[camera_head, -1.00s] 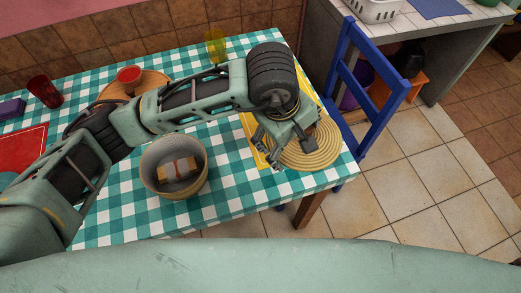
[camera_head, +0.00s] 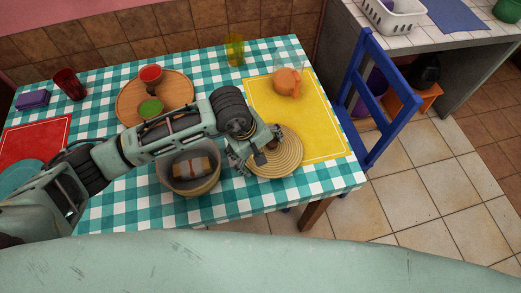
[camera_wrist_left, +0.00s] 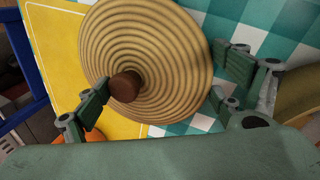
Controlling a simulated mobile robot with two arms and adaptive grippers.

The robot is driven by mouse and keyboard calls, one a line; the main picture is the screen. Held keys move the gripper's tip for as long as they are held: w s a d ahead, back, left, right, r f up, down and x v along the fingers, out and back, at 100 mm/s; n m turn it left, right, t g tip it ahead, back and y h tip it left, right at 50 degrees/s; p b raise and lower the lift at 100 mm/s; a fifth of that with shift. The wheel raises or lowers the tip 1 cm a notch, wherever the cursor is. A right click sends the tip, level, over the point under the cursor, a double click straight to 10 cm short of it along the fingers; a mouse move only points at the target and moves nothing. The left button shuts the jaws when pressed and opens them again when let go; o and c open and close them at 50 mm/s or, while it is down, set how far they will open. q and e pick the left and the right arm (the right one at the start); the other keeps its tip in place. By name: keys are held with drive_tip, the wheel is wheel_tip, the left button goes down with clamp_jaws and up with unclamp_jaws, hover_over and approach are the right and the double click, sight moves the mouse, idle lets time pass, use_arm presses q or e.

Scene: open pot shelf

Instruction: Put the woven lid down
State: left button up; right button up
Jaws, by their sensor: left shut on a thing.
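The woven lid (camera_head: 288,158) is a round tan disc with ridged rings and a dark brown knob (camera_wrist_left: 125,86). It lies over the lower left corner of the yellow placemat and the checked cloth. I cannot tell whether its underside touches the table. In the left wrist view, the gripper (camera_wrist_left: 160,90) has one finger by the knob and the others by the rim. The round basket (camera_head: 205,187) stands open just left of the lid, partly behind my arm. My right gripper is not in view.
The yellow placemat (camera_head: 310,115) holds an orange jug (camera_head: 287,82). A wooden board (camera_head: 177,88) with red and green bowls, a yellow glass (camera_head: 234,50) and a red glass (camera_head: 70,84) stand farther back. A blue chair (camera_head: 375,100) is at the right table edge.

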use_arm(q)
drive_tip(key=shift+f, duration=0.85)
drive_tip(key=o, duration=1)
drive_tip(key=shift+r, duration=0.35)
drive_tip(key=b+v, duration=0.2)
drive_tip(key=v, duration=0.9)
drive_tip(key=shift+s+r, duration=0.15)
drive_tip(key=shift+r, duration=0.15)
